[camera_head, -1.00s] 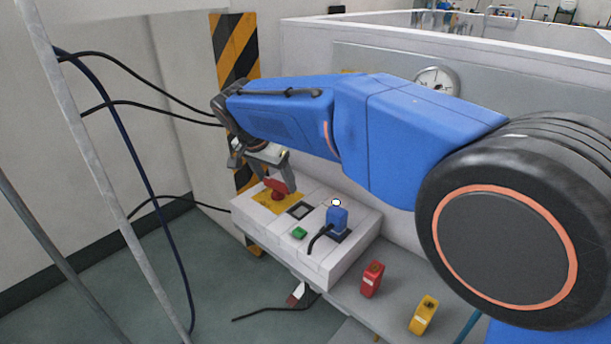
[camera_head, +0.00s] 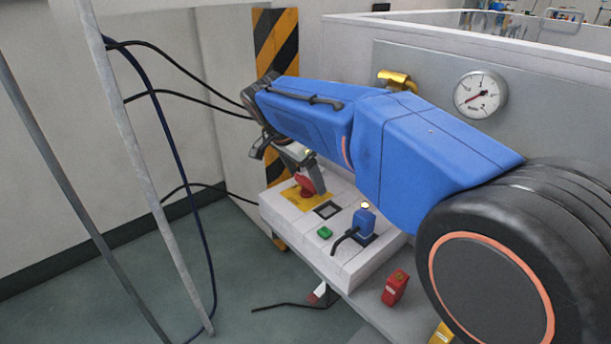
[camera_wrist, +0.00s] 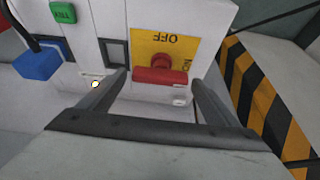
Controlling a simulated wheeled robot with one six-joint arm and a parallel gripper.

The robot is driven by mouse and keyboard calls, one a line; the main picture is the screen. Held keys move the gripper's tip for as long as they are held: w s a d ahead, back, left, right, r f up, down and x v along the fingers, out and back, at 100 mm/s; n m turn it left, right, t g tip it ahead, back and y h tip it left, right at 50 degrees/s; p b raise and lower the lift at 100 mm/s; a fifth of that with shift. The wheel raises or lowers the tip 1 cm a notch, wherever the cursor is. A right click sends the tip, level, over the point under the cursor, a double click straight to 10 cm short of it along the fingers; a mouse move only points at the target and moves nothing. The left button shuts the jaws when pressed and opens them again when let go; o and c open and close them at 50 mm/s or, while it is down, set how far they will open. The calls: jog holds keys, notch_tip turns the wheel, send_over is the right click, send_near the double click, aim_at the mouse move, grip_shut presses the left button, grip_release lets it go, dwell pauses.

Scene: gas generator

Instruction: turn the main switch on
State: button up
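The main switch is a red rotary handle (camera_wrist: 159,75) on a yellow plate (camera_wrist: 181,45) marked OFF and ON, on top of a white control box (camera_head: 345,258). In the wrist view its red bar lies crosswise between my fingers. The switch also shows in the head view (camera_head: 309,186), partly behind my gripper (camera_head: 285,152). My gripper is open, with one finger on each side of the red handle in the wrist view (camera_wrist: 160,82). A gap shows on both sides, and I see no contact.
The box also has a green button (camera_head: 325,233), a dark square (camera_head: 327,210) and a blue plug (camera_head: 364,221) with a black cable. A red object (camera_head: 395,288) lies on the grey shelf. A striped post (camera_head: 277,45) and a gauge (camera_head: 481,94) stand behind. Metal poles and hanging cables are at left.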

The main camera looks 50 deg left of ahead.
jog(key=shift+r, duration=0.1)
jog(key=v, duration=1.7)
jog(key=shift+s, duration=0.15)
